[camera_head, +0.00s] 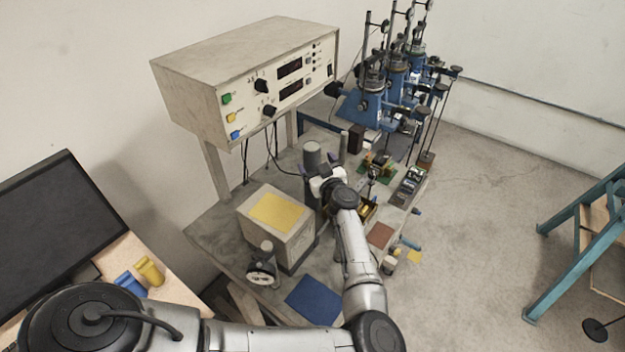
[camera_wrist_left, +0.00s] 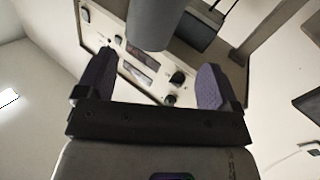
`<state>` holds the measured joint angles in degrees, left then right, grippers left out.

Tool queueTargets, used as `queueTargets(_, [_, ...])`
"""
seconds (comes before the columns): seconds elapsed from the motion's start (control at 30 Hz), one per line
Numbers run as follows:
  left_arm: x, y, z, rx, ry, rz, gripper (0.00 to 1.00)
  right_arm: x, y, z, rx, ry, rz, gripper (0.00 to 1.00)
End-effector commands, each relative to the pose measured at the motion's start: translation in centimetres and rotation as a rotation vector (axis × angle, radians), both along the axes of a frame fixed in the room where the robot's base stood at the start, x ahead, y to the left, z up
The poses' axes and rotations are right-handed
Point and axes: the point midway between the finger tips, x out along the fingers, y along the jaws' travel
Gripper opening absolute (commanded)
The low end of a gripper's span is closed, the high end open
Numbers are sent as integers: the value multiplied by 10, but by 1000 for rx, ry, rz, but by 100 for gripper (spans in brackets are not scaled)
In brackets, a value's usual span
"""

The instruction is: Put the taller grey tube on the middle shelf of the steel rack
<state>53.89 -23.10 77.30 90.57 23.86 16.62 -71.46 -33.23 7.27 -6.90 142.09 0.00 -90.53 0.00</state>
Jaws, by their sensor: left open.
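A grey tube (camera_head: 312,155) stands upright on the grey bench, just beyond my left gripper (camera_head: 321,166). Its lower part is hidden by the gripper. In the left wrist view a grey tube (camera_wrist_left: 152,22) shows at the top, between and beyond the two purple fingers of my left gripper (camera_wrist_left: 158,65). The gripper is open and gaps show between the fingers and the tube. A thinner greenish-grey tube (camera_head: 344,139) stands behind, to the right. I cannot make out a steel rack for certain. My right gripper is not in view.
The bench (camera_head: 215,235) carries a beige box with a yellow top (camera_head: 276,210), a blue mat (camera_head: 314,299) and small electronics (camera_head: 409,184). A control panel (camera_head: 285,75) overhangs it. Blue lever machines (camera_head: 370,105) stand behind. A teal frame (camera_head: 560,225) stands right, across open floor.

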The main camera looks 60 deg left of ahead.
Motion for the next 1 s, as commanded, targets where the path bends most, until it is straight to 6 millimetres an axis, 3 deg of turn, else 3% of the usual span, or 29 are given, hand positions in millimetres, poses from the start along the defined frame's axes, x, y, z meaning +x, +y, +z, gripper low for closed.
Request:
queueTargets(0.27, [8, 2, 0, 23, 152, -46, 87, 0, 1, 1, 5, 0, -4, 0])
queueTargets(1.0, [26, 70, -3, 25, 159, -44, 87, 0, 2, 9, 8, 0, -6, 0])
